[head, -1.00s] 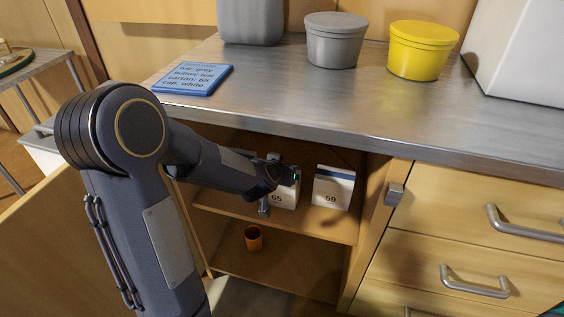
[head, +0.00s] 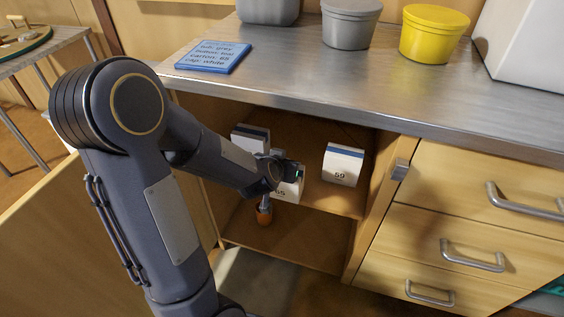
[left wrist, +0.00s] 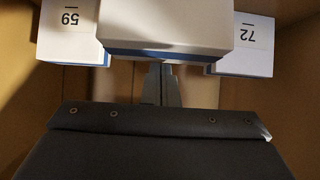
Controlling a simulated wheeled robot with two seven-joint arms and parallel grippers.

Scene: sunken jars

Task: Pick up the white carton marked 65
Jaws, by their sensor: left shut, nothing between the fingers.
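The white carton marked 65 (head: 291,189) stands inside the open cabinet on the upper shelf, partly covered by my left gripper in the head view. In the left wrist view a white carton with a blue band (left wrist: 165,25) fills the top middle, its number not visible; it is the closest carton. My left gripper (left wrist: 161,75) is shut and empty, its fingers pointing at this carton; I cannot tell if they touch it. In the head view its fingertips are hidden. My right gripper is not in view.
The carton marked 59 (head: 343,164) stands to the right, and another carton (head: 250,138), marked 72 in the left wrist view (left wrist: 245,45), to the left. An orange cup (head: 265,217) is below. The blue note (head: 213,57), grey tub (head: 350,25) and yellow tub (head: 433,35) are on the counter.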

